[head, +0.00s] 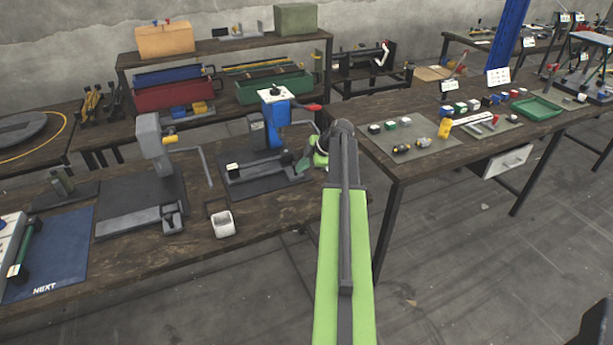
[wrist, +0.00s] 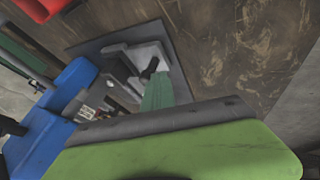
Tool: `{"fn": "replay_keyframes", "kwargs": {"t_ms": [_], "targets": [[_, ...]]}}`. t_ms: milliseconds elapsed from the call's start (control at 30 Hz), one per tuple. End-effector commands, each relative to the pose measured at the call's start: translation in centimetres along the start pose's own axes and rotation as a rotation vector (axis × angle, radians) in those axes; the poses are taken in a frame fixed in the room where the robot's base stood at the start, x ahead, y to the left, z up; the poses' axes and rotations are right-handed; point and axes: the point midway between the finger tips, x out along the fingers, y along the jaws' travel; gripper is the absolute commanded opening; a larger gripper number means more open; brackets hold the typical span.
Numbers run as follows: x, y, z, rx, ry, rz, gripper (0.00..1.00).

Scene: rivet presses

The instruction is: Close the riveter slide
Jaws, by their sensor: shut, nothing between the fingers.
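The blue riveter (head: 272,128) stands on the near workbench, with a white top and a red lever. Its grey slide (head: 262,165) lies along a dark base plate; the exact slide position is hard to judge. In the wrist view, a pale grey block with a black knob (wrist: 148,58) sits at the slide's end, and the blue body (wrist: 62,92) is at left. My gripper (head: 303,165) is shut and empty, its dark green fingers at the right end of the slide. In the wrist view the fingers (wrist: 158,90) reach the pale block; I cannot tell whether they touch.
A grey press (head: 152,145) stands to the left on the same workbench (head: 140,258). A blue mat (head: 55,245) is at far left. A second table (head: 400,172) with small parts stands at right, with floor between.

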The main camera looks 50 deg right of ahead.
Motion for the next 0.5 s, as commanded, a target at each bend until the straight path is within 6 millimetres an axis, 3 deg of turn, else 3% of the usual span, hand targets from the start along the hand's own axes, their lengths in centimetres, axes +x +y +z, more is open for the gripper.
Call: {"fn": "replay_keyframes", "kwargs": {"t_ms": [33,200,500], "targets": [[0.6,1.3,0.1,-0.001,0.0,0.0,0.0],[2.1,4.0,0.1,-0.001,0.0,-0.001,0.0],[3.5,6.6,0.1,0.002,-0.001,0.0,0.0]]}}
